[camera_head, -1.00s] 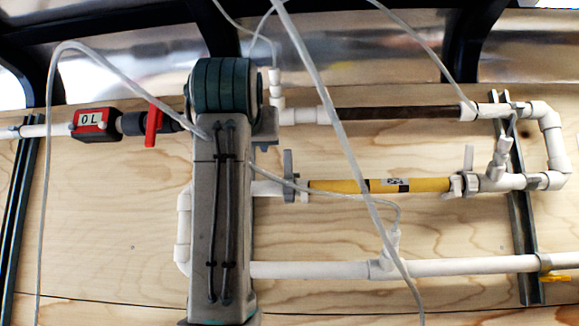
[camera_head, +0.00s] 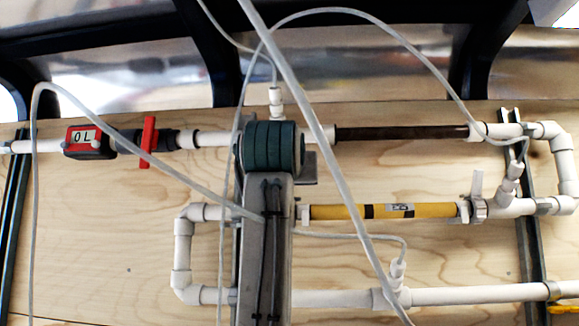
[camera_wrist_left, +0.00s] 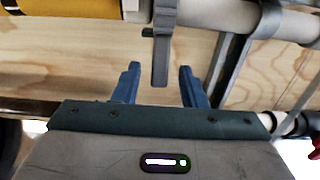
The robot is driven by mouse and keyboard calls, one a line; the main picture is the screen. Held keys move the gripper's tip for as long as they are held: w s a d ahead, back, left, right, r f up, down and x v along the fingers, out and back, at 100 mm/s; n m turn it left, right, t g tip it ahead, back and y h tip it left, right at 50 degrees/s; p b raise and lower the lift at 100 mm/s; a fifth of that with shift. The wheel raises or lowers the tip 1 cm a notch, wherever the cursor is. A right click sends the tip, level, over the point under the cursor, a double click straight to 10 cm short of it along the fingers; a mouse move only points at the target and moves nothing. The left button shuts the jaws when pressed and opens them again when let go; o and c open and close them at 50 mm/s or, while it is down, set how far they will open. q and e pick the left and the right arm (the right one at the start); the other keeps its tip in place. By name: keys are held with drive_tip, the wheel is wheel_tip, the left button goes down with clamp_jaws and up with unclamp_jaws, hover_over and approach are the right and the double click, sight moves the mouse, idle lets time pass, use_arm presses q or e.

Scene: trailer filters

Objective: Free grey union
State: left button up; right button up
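The grey union (camera_wrist_left: 163,45) shows in the left wrist view as a grey ring with a long flat tab, on white pipe beside the end of the yellow filter (camera_wrist_left: 45,10). My left gripper (camera_wrist_left: 159,70) is open, one blue finger on each side of the tab's line. The tab's tip reaches in between the fingertips, and no contact shows. In the head view the yellow filter (camera_head: 383,211) is horizontal, and my arm hides the gripper and most or all of the grey union at its left end. My right gripper is not in view.
A white union (camera_head: 478,207) sits at the yellow filter's right end. A dark brown filter (camera_head: 400,132) lies above. A red valve handle (camera_head: 148,142) and a red meter (camera_head: 88,141) are at upper left.

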use_arm(q)
drive_tip(key=w+p, duration=0.2)
drive_tip(key=w, duration=0.1)
drive_tip(key=shift+r, duration=0.15)
drive_tip(key=shift+w+p, duration=0.3)
drive_tip(key=shift+w, duration=0.15)
drive_tip(key=shift+f, duration=0.2)
clamp_jaws()
